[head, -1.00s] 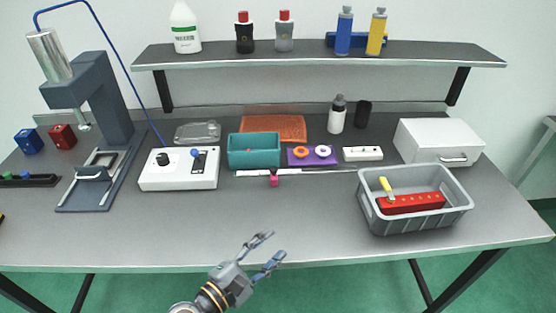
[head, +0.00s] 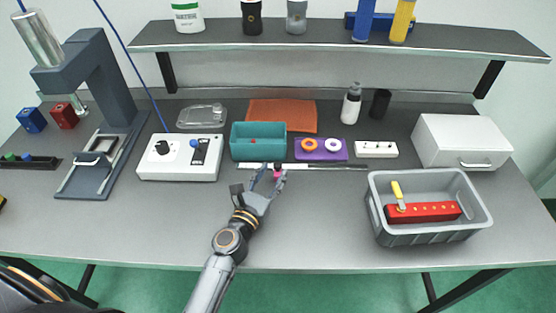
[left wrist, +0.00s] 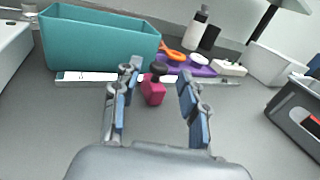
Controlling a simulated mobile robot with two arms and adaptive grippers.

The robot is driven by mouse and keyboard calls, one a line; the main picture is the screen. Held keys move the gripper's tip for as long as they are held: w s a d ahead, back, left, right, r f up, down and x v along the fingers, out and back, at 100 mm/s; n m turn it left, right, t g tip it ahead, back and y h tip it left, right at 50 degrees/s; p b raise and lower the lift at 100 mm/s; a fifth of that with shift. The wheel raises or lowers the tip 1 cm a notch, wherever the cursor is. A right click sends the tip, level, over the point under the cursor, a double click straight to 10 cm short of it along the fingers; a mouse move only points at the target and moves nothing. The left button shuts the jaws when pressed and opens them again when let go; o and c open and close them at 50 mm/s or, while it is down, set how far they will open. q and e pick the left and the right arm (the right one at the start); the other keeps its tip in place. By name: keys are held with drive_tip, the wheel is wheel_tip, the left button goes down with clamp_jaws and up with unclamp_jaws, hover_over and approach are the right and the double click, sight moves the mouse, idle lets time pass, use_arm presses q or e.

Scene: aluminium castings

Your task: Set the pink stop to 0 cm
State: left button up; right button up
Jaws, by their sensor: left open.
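The pink stop (left wrist: 153,92) is a small pink block with a dark knob on top. It sits at the front of a white and dark rail (left wrist: 90,78) that runs left to right; the rail also shows in the head view (head: 340,166). Scale marks on the rail are too small to read. My right gripper is not in view.
A teal bin (head: 258,142) stands just behind the rail. A purple tray (head: 320,149) with an orange and a white ring lies behind it. A white control box (head: 180,166) is at left, a grey crate (head: 430,231) at right. The front table middle is clear.

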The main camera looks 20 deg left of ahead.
sight(276, 167)
use_arm(q)
drive_tip(key=w, duration=0.3)
drive_tip(key=shift+w+d, duration=0.2)
drive_tip(key=shift+w, duration=0.5)
drive_tip(key=shift+c, duration=0.3)
drive_tip(key=c, duration=0.7)
clamp_jaws()
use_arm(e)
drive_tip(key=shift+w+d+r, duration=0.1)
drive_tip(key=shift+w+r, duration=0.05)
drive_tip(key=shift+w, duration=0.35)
